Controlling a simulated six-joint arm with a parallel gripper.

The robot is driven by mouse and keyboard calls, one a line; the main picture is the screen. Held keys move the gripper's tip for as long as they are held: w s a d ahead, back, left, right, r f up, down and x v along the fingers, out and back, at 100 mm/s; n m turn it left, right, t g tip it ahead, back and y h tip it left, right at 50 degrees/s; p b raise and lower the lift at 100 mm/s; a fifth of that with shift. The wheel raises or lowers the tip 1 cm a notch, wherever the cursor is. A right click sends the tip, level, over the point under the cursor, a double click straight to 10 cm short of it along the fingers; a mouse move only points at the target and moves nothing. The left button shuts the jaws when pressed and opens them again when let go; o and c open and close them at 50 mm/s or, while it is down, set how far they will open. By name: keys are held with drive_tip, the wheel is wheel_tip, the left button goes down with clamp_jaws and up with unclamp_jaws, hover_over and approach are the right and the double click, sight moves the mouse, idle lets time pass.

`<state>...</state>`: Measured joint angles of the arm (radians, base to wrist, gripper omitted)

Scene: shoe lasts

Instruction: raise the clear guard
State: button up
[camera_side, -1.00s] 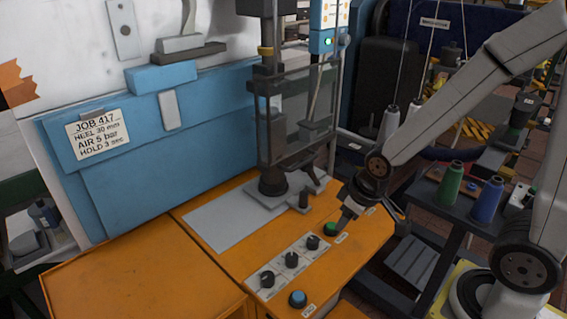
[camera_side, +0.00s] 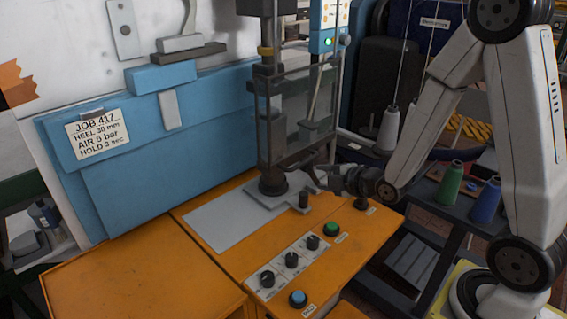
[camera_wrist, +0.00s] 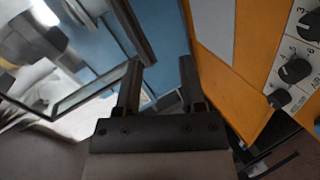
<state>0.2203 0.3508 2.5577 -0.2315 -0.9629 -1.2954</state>
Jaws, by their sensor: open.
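The clear guard (camera_side: 308,88), a see-through panel in a dark frame, hangs in front of the press column and looks lowered. Its bottom bar is just above the press base. In the wrist view a dark bar of the guard frame (camera_wrist: 131,32) runs down to beside the left finger. My gripper (camera_side: 318,178) is low at the guard's bottom right corner; its fingers look dark and small there. In the wrist view my gripper (camera_wrist: 160,72) is open, with nothing seen between its fingers. I cannot tell whether a finger touches the frame.
The orange bench carries a green button (camera_side: 331,229), a blue button (camera_side: 298,298) and several black knobs (camera_side: 291,259). A grey plate (camera_side: 222,222) lies flat left of the press. Thread spools (camera_side: 450,181) stand on a dark shelf at right.

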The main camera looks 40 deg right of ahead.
sight(302, 162)
drive_tip(key=shift+w+d+r+n+t, duration=0.15)
drive_tip(key=shift+r+n+t, duration=0.2)
drive_tip(key=shift+n+t, duration=0.25)
drive_tip(key=shift+w+d+r+n+t, duration=0.15)
drive_tip(key=shift+r+n+t, duration=0.25)
drive_tip(key=shift+n, duration=0.3)
drive_tip(key=shift+x, duration=3.85)
clamp_jaws()
drive_tip(key=shift+f, duration=0.1)
